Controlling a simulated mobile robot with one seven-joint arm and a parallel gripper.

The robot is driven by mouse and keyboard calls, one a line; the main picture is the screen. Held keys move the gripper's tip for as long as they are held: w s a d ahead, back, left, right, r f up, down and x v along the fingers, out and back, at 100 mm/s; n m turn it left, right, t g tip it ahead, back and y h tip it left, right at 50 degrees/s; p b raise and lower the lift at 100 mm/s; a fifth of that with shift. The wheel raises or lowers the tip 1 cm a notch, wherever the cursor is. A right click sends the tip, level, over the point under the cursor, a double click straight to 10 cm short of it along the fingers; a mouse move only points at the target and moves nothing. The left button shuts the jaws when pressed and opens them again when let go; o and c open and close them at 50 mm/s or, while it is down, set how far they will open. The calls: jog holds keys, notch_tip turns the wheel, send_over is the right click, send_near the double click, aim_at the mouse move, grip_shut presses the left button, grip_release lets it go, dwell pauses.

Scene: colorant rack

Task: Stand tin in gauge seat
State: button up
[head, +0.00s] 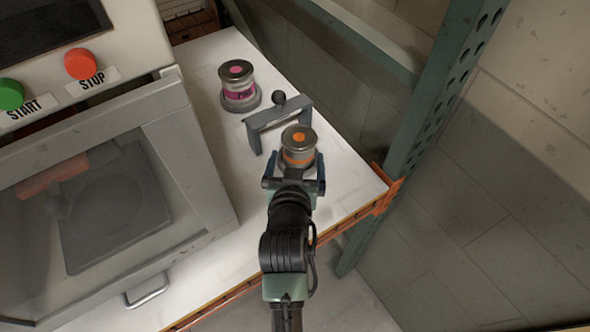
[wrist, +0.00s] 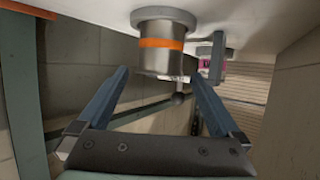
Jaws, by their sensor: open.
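The orange-banded metal tin (head: 299,146) stands upright near the front of the white shelf, in front of the grey gauge bridge (head: 270,117). In the wrist view, which is upside down, the tin (wrist: 162,55) rests on a wider grey round disc (wrist: 150,17), which looks like a seat. My gripper (head: 297,162) is open, with one finger on each side of the tin. In the wrist view the fingertips (wrist: 160,76) are spread wider than the tin, with visible gaps. My gripper hides the tin's base in the head view.
A pink-marked tin (head: 237,82) stands on a grey round base farther back. A machine with a door and START and STOP buttons (head: 80,63) fills the left. A green rack upright (head: 425,125) stands at the right. Bare shelf lies left of the tin.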

notch_tip(320, 180, up, 30)
jog(key=t, duration=0.7)
jog(key=s+r+t, duration=0.3)
jog(key=s+r, duration=0.3)
jog(key=r, duration=0.6)
jog(key=s+r+t+y, duration=0.1)
jog(key=s+r+t, duration=0.3)
jog(key=r, duration=0.9)
jog(key=s, duration=0.3)
jog(key=shift+d+n, duration=0.15)
jog(key=shift+n, duration=0.25)
